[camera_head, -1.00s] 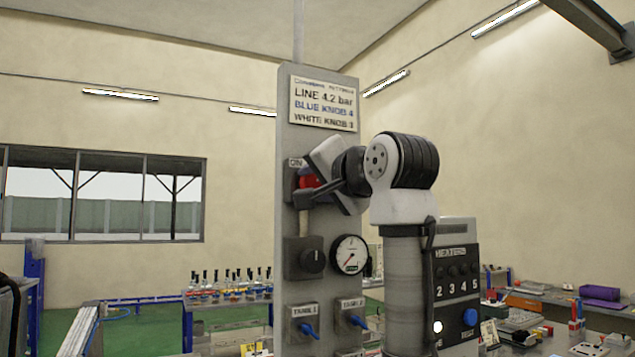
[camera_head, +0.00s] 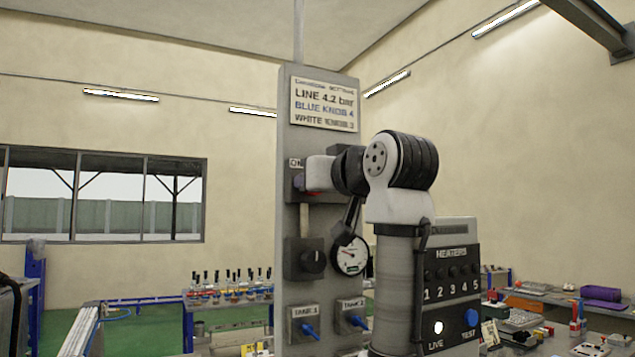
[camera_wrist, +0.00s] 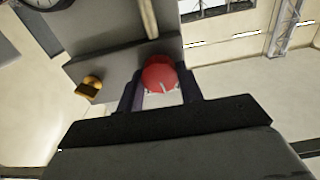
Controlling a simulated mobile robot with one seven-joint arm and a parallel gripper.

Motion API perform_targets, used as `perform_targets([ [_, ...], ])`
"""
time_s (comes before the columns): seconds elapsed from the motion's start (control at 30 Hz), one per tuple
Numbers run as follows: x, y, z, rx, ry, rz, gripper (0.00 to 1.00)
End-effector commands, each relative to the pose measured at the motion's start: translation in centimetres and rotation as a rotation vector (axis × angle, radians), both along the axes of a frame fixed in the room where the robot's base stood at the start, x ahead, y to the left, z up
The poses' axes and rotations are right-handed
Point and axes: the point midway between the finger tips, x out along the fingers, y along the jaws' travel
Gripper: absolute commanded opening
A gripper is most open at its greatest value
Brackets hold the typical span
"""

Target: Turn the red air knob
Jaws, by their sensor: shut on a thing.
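The red air knob (camera_wrist: 160,75) sits between the two dark fingers of my gripper (camera_wrist: 160,92) in the wrist view. The gripper is shut on it. Much of the knob is hidden by my gripper there. A round pressure gauge (camera_head: 352,262) lies lower right on the panel, partly covered by a dark part of my wrist.
Two blue valve handles, on Tank 1 (camera_head: 309,330) and Tank 2 (camera_head: 357,322), are below. A heater box (camera_head: 452,285) stands to the right. A sign (camera_head: 324,105) tops the panel.

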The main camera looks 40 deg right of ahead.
Motion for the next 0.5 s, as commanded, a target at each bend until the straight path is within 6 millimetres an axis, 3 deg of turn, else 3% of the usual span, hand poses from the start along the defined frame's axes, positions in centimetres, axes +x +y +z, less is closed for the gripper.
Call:
perform_targets([
  [0.5,0.0,0.12,0.02,-0.437,0.104,0.0,0.14],
])
